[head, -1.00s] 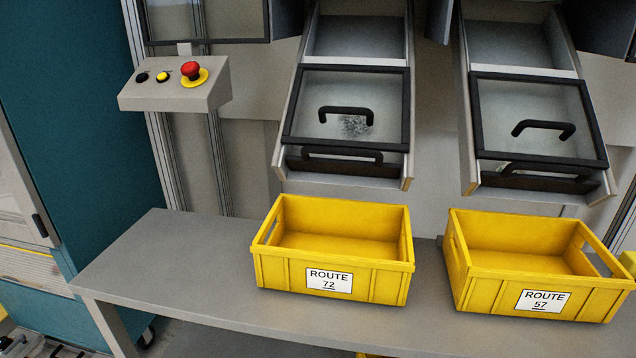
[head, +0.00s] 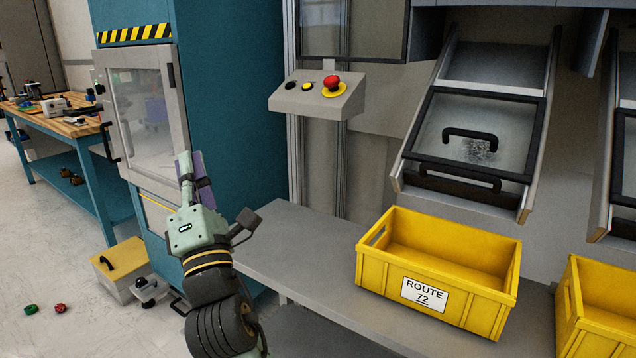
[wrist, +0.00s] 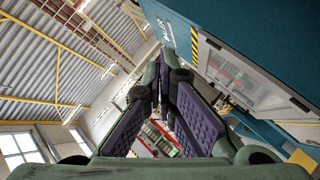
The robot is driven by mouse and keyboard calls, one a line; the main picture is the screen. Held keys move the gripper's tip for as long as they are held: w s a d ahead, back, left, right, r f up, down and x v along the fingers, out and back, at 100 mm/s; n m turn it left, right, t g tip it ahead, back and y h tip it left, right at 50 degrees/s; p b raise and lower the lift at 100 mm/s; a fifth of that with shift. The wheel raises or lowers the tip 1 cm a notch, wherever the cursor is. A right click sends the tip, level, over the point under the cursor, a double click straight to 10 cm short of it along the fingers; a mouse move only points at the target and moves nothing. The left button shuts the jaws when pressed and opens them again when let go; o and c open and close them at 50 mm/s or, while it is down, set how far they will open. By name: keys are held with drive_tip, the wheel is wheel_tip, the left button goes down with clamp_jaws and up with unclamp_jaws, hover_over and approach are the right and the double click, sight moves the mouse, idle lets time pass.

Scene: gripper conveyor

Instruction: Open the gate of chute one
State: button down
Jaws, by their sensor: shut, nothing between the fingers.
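A sloped chute (head: 545,110) stands at the right in the head view. It has a clear black-framed lid (head: 488,128) with a black handle, and grey material shows behind it. Below the lid, a dark gate (head: 458,186) with its own black handle (head: 455,173) crosses the lower end and looks shut. A second chute (head: 603,170) is cut off at the right edge. I see no number on either chute. My gripper (head: 190,168) is shut and empty, pointing up, left of the chutes and well apart from them. Its purple-padded fingers (wrist: 163,75) also show in the wrist view.
A yellow crate marked ROUTE 72 (head: 372,277) stands on the grey bench (head: 290,250) below the chute; another yellow crate (head: 600,290) is at the right edge. A control box (head: 315,100) with a red button hangs above the bench. A teal machine (head: 225,100) stands behind my gripper.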

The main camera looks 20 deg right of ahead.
drive_tip(key=w+d+f+g+h, duration=0.1)
drive_tip(key=w+d+f+h, duration=0.15)
drive_tip(key=d+h, duration=0.65)
drive_tip(key=n+g+h, duration=0.1)
drive_tip(key=g+h, duration=1)
approach(469, 186)
drive_tip(key=r+v, duration=0.1)
drive_tip(key=v, duration=0.2)
drive_tip(key=shift+f, duration=0.65)
drive_tip(key=p+x, duration=0.3)
drive_tip(key=x, duration=0.7)
drive_tip(key=shift+r, duration=0.15)
